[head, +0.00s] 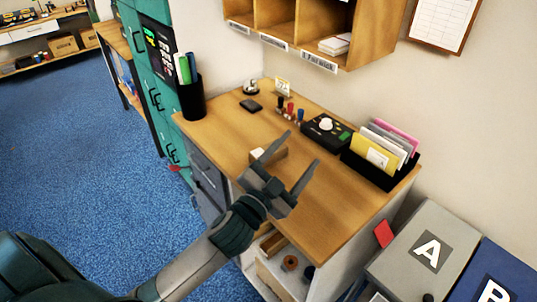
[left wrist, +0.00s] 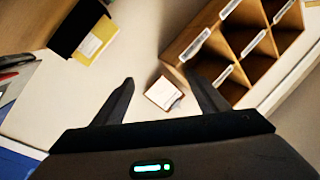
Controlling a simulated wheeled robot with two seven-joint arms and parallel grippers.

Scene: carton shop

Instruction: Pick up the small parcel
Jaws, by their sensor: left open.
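The small parcel (head: 275,154), a brown box with a pale patch, lies on the wooden desk (head: 225,128), partly hidden behind my left gripper. My left gripper (head: 303,152) is open, its fingers spread and empty, in front of the parcel and seemingly above the desk. In the left wrist view the gripper's two fingers (left wrist: 165,85) also stand wide apart. Between them shows a small white piece with a brown edge (left wrist: 163,93); I cannot tell what it is. My right gripper is not in view.
A black file holder (head: 372,172) with coloured envelopes, a black device (head: 326,131), stamps (head: 290,109) and a pen cup (head: 192,99) stand on the desk. Wooden pigeonholes (head: 300,32) hang above. A grey box marked A (head: 420,265) stands at right.

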